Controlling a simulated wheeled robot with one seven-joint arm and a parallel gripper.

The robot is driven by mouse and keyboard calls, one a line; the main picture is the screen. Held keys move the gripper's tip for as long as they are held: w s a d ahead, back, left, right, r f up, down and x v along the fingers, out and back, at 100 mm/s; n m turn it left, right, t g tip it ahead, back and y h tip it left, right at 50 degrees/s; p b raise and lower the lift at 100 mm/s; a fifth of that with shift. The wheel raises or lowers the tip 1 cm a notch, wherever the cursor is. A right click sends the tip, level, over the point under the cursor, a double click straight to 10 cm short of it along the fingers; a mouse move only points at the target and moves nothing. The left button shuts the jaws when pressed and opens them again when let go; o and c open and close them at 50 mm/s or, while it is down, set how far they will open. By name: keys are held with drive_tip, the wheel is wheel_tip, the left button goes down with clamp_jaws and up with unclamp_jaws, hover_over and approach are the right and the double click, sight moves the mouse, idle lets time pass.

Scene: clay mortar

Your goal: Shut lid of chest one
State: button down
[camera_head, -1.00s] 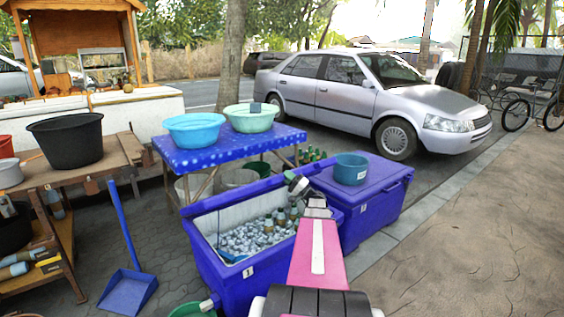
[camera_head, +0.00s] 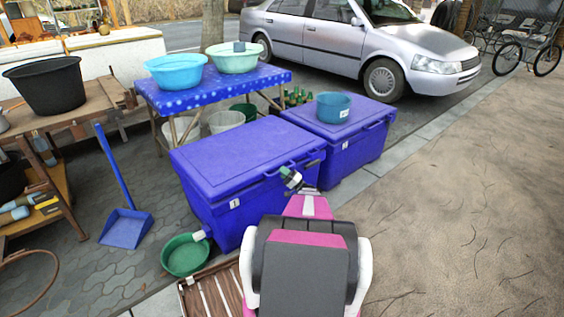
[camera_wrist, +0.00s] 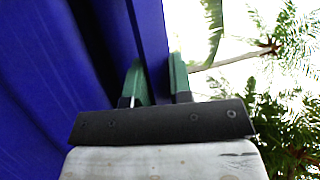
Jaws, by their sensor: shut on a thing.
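Chest one (camera_head: 225,225) is the nearer blue chest, with a white label on its front. Its blue lid (camera_head: 235,155) lies over the top and hides the inside. The lid looks level, but I cannot tell whether a thin gap is left at the front edge. My gripper (camera_head: 291,178) is at the front right part of the lid's edge. In the wrist view its green fingers (camera_wrist: 158,78) are shut on the lid's blue edge (camera_wrist: 150,40), one finger on each side. The exact contact is partly hidden.
A second blue chest (camera_head: 345,150) stands right behind, with a teal basin (camera_head: 333,107) on its lid. A green basin (camera_head: 185,255) sits under chest one's spout. A blue dustpan (camera_head: 126,228) stands left. A blue table (camera_head: 190,98) is behind. Open pavement (camera_head: 460,210) lies right.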

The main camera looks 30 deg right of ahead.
drive_tip(key=shift+s+f, duration=0.15)
drive_tip(key=shift+f, duration=1.55)
drive_tip(key=c, duration=1)
unclamp_jaws()
drive_tip(key=shift+d, duration=0.1)
drive_tip(key=v, duration=1)
drive_tip(key=shift+s+d+f, duration=0.1)
drive_tip(key=shift+s+f, duration=0.05)
